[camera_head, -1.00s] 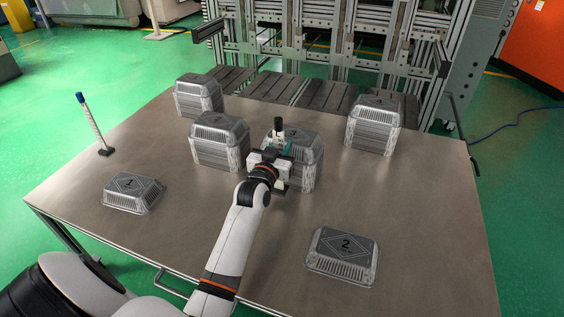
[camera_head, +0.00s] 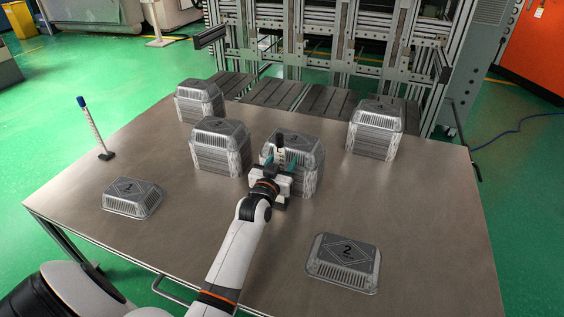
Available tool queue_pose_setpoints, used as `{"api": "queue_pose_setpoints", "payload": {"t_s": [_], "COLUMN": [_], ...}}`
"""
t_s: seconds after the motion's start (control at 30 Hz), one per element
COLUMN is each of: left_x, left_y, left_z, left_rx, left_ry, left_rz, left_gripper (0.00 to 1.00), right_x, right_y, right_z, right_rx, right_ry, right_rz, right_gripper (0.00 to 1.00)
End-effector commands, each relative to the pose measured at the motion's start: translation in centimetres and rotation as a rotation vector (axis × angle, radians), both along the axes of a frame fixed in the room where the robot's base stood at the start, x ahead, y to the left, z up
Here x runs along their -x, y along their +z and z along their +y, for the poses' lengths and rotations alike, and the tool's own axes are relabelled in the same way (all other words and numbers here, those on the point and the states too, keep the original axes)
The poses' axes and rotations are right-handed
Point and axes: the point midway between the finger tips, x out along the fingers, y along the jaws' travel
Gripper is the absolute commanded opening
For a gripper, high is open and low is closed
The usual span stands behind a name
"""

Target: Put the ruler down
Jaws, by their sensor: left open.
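A white ruler-like stick (camera_head: 93,132) with a blue top and a black foot stands upright on the left edge of the table. My left gripper (camera_head: 281,162) is far to its right, open, with teal fingertips in front of the middle stack of foil trays (camera_head: 306,152). A dark, narrow part shows between the fingers; I cannot tell what it is. My right gripper is out of view.
Single foil trays marked 1 (camera_head: 133,205) and 2 (camera_head: 342,275) lie at the front of the brown table (camera_head: 420,215). More tray stacks stand at the back (camera_head: 199,100), centre left (camera_head: 219,160) and right (camera_head: 375,143).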

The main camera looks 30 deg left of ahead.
Motion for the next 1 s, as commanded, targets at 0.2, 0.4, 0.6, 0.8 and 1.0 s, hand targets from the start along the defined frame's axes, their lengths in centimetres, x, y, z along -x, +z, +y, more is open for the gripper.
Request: {"api": "queue_pose_setpoints", "payload": {"t_s": [0.2,0.4,0.6,0.8,1.0], "left_x": [0.9,4.8,8.8,11.2,11.7], "left_y": [0.3,0.3,0.4,0.3,0.3], "left_z": [-0.2,-1.1,-2.1,-2.7,-2.9], "left_rx": [0.000,0.000,0.000,0.001,0.000], "left_ry": [0.000,0.000,0.000,-0.001,-0.001], "left_rz": [0.002,0.003,0.002,0.000,-0.001], "left_gripper": [0.49,0.49,0.49,0.49,0.49], "right_x": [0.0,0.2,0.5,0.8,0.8], "right_y": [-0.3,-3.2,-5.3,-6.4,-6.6], "right_z": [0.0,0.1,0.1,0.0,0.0], "right_rx": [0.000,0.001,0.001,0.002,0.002], "right_ry": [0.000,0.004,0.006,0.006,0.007], "right_rz": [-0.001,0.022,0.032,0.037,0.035], "right_gripper": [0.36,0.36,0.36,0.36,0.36]}}
